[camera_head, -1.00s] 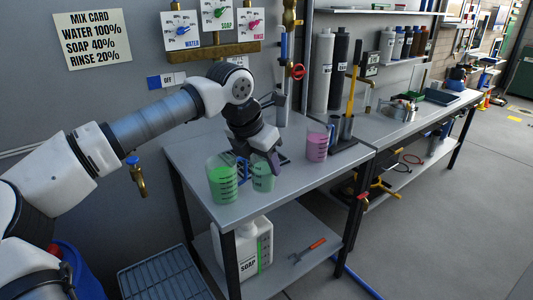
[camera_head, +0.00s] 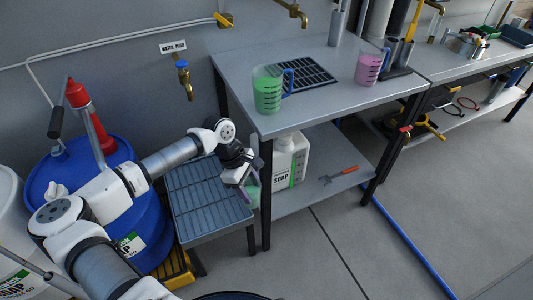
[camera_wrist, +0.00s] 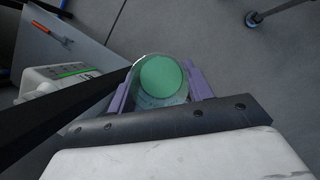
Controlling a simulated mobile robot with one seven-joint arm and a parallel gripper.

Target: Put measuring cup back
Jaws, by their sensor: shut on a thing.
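My gripper (camera_head: 246,192) is shut on a measuring cup with pale green liquid (camera_head: 254,181), held low beside the table's front left leg. The gripper hides much of the cup in the head view. In the wrist view the cup (camera_wrist: 162,80) is seen from above, between the purple fingers (camera_wrist: 160,92), with green liquid inside. A second measuring cup with brighter green liquid (camera_head: 267,95) and a blue handle stands on the table. A third cup with pink liquid (camera_head: 368,69) stands further right on the table.
A grey slatted rack (camera_head: 205,205) stands just left of my gripper. The steel table (camera_head: 320,110) has a dark drain grate (camera_head: 305,73) on top and a white soap jug (camera_head: 290,160) on its lower shelf. A blue drum (camera_head: 150,220) stands left. Floor to the right is open.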

